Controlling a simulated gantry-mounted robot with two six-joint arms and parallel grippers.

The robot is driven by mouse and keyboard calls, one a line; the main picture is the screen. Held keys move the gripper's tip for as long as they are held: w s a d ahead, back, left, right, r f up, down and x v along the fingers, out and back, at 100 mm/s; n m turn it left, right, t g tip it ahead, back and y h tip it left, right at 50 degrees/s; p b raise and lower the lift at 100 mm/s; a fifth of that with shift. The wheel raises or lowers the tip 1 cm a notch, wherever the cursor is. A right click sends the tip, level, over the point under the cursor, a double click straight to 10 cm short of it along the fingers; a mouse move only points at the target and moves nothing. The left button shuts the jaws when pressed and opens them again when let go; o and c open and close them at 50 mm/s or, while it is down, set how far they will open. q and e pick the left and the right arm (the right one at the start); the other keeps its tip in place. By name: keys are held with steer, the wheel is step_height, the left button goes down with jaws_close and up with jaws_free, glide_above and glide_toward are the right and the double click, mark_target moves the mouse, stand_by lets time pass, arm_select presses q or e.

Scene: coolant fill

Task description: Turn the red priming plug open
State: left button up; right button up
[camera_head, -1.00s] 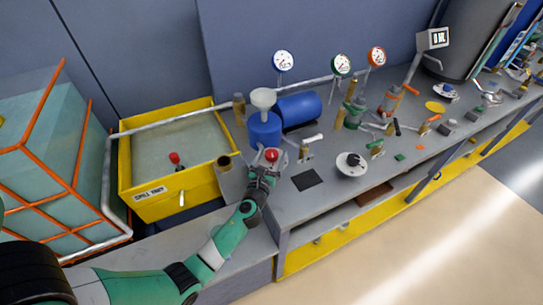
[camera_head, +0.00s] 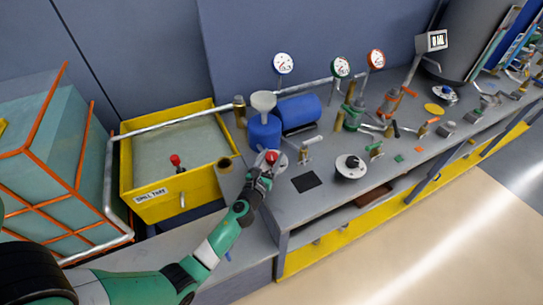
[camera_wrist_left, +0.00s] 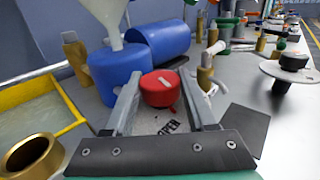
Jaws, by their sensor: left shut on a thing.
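The red priming plug (camera_head: 271,157) stands on the grey bench just in front of the blue pump body (camera_head: 264,133). In the left wrist view the plug (camera_wrist_left: 160,88) is a round red cap with a pale mark on top and a small red pointer. The word OPEN is printed on the plate below it. My left gripper (camera_wrist_left: 158,82) has one finger on each side of the plug and is shut on it; the plug's lower part is partly hidden. In the head view my left gripper (camera_head: 266,168) reaches it from the front. My right gripper is not in view.
A white funnel (camera_head: 264,101) stands on the pump, with a blue motor (camera_head: 298,112) behind. A white-handled valve (camera_head: 307,147) is close on the right. The yellow spill tray (camera_head: 165,206) is left. A dark pad (camera_head: 306,181) and a round white handwheel (camera_head: 349,167) lie further right.

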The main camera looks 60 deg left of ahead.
arm_select(q)
steer(key=m+t+h, duration=0.1)
steer(key=m+t+h+p, duration=0.1)
steer(key=shift+s+a+r+h+p, duration=0.1)
steer(key=shift+a+r+h+p, duration=0.1)
steer(key=shift+h+p, duration=0.1)
steer(key=shift+f+m+t+h, duration=0.1)
steer(key=shift+m+t+h, duration=0.5)
steer(key=shift+m+h, duration=0.4)
steer(key=m+t+h, duration=0.1)
steer(key=m+h, duration=0.1)
steer(key=h, duration=0.1)
steer(key=shift+f+h+b, duration=0.15)
steer(key=shift+h+b, duration=0.15)
steer(key=shift+b, duration=0.05)
steer(key=shift+d+m+t+h+b, duration=0.1)
steer(key=shift+m+t+h+b, duration=0.2)
steer(key=shift+m+h+b, duration=0.85)
steer(key=shift+h+p, duration=0.35)
steer(key=o, duration=1.4)
steer(key=shift+c, duration=0.2)
